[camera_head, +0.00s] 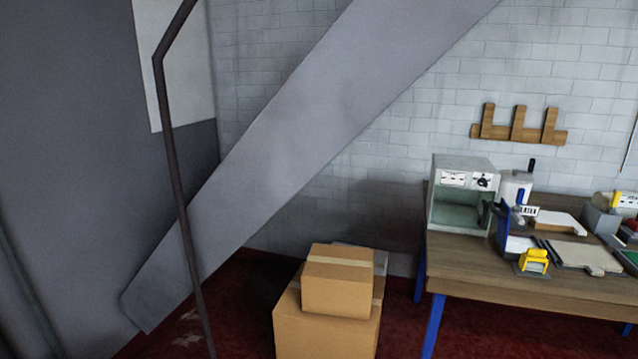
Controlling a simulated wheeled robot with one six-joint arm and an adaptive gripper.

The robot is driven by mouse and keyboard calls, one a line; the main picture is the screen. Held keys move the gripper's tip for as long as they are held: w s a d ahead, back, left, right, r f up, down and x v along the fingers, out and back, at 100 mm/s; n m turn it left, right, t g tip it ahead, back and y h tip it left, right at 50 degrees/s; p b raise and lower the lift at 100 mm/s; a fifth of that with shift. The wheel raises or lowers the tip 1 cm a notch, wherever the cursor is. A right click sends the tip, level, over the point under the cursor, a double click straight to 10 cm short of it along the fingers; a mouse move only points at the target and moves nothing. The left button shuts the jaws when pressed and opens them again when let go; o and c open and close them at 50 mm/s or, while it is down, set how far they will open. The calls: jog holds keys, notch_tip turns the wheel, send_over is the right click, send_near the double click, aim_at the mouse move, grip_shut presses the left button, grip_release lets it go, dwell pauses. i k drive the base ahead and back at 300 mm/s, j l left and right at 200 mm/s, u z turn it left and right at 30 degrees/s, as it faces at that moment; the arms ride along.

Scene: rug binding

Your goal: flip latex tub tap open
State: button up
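A small white tub (513,186) stands on the wooden workbench (470,277) at the right, just right of a grey-green box-shaped machine (462,170). A white label (527,211) that seems to read "LATEX" shows in front of the tub, beside a blue upright part (504,222). The tub's tap is too small and crowded to make out, so I cannot tell its position. My gripper is not in view.
Stacked cardboard boxes (338,283) stand on the dark red floor left of the bench. A dark pole (173,165) rises at the left. A yellow tool (533,262) sits near the bench's front edge. A wooden rack (518,133) hangs on the brick wall.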

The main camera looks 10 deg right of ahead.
aim_at(518, 201)
jog(key=z, duration=1.15)
jog(key=i+l+u, duration=0.1)
jog(key=l, duration=2.65)
jog(key=i+u, duration=0.05)
